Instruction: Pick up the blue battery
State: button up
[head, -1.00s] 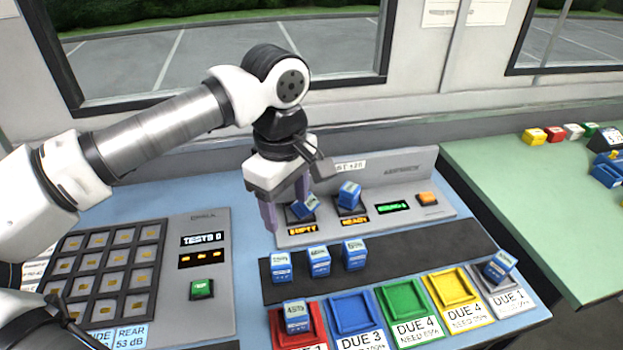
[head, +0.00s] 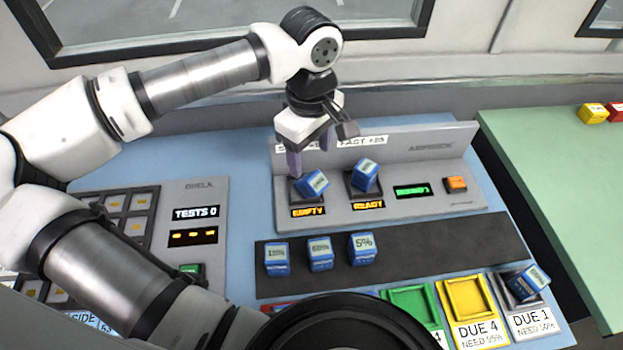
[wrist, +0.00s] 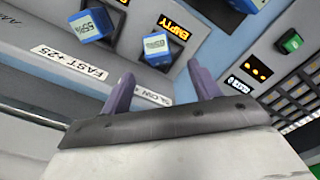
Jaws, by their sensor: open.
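Several blue batteries are in view. One (head: 312,184) leans in the charger's left slot above the "EMPTY" display. Another (head: 365,175) leans in the right slot above "READY". Three stand on the dark strip: left (head: 276,258), middle (head: 320,254) and right (head: 363,249). One more (head: 530,283) lies tilted on the grey tray. My gripper (head: 311,160) is open and points down above and behind the left-slot battery. In the wrist view, that battery (wrist: 157,50) shows beyond and between the open fingertips (wrist: 160,76), with nothing held. The right-slot battery (wrist: 90,22) is off to the left.
The charger's upright back panel (head: 430,150) stands close behind my gripper. Yellow (head: 467,300) and green (head: 412,303) trays line the front; my own arm hides others. A keypad panel (head: 190,225) is at left. A green table (head: 560,170) stands at right.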

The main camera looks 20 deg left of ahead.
aim_at(311, 175)
jog(key=shift+w+f+p, duration=0.15)
jog(key=shift+f+p, duration=0.8)
jog(key=shift+f, duration=2.85)
jog(key=c, duration=1.2)
jog(key=shift+c, duration=0.2)
jog(key=shift+r, duration=0.1)
